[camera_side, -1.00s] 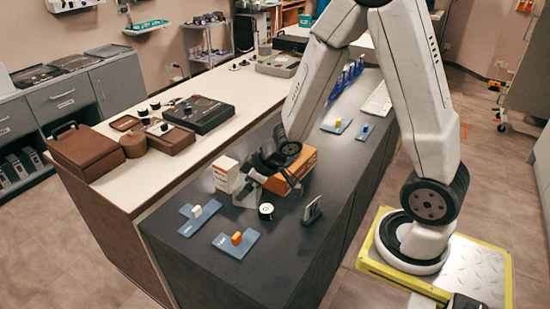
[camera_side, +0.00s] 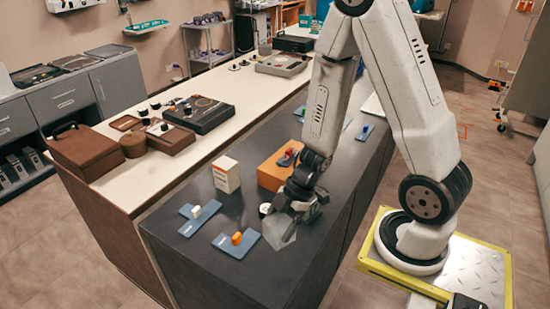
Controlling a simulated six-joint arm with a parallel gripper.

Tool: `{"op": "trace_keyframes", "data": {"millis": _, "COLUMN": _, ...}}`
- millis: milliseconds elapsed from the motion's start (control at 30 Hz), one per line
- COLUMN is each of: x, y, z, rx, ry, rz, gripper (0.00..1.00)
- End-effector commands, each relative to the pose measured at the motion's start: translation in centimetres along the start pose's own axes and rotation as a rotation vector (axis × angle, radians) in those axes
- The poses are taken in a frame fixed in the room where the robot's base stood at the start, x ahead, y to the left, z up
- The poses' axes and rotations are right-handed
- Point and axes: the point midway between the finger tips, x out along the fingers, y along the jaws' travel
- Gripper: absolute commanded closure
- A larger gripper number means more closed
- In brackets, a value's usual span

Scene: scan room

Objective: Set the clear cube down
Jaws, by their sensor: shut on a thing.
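The clear cube (camera_side: 279,234) is a pale see-through block in the side view, under my gripper (camera_side: 296,215). My gripper points down and is shut on the cube, over the front right part of the dark counter (camera_side: 215,267). I cannot tell whether the cube touches the counter top. The fingertips are dark and partly blend into the counter.
Left of the cube lie blue plates with an orange block (camera_side: 237,238) and a white block (camera_side: 196,211). A round white-and-black piece (camera_side: 265,209) sits just behind it. Behind stand a white-and-orange carton (camera_side: 226,174) and an orange box (camera_side: 271,176). Bare counter lies in front.

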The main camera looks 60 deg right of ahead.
Motion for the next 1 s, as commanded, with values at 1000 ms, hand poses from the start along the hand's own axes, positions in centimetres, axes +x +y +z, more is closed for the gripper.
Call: {"op": "trace_keyframes", "data": {"millis": 1000, "x": 3.4, "y": 0.0, "z": 2.1, "rx": -0.006, "ry": 0.002, "rz": -0.002, "gripper": 1.0}}
